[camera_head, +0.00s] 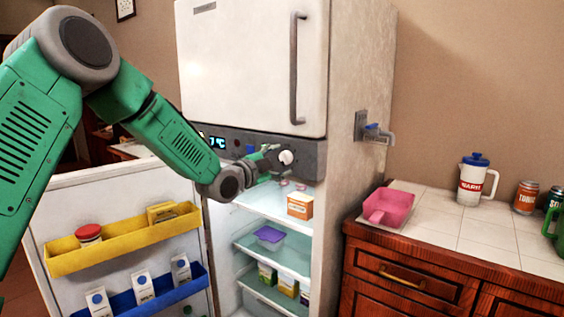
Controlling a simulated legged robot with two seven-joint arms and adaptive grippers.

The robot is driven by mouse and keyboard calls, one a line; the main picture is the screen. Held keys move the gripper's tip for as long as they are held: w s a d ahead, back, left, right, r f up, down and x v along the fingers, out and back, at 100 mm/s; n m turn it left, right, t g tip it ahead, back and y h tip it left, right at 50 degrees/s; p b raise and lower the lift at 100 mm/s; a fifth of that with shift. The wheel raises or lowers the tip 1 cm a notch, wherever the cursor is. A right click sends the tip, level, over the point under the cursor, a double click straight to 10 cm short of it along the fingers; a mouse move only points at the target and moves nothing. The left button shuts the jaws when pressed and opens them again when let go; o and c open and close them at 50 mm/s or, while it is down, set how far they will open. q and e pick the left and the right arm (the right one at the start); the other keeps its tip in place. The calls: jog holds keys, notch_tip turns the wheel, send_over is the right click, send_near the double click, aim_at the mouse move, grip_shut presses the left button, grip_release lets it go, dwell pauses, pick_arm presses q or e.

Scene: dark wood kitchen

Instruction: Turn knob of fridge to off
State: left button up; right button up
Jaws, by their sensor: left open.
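The white fridge (255,60) stands in the middle, its lower door (130,190) swung open to the left. A grey control panel (307,155) runs between the upper door and the open lower compartment, with a lit display (216,142). A round white knob (286,157) sits on this panel. My left gripper (274,158) is open at the knob, with its fingers just left of it. I cannot tell whether they touch it. The gripper and wrist hide part of the panel. My right gripper is not in view.
Fridge shelves hold an orange-and-white box (300,206), a purple-lidded container (270,236) and cartons. Door bins (125,240) hold a jar and cartons. The right counter (440,224) carries a pink scoop (388,207), a white pitcher (472,184) and cans. A bracket (373,130) juts from the fridge side.

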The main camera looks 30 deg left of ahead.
pick_arm(q)
jog(key=shift+w+a, duration=0.1)
jog(key=shift+w, duration=0.4)
jog(key=shift+a+f, duration=0.1)
jog(key=c, duration=1.1)
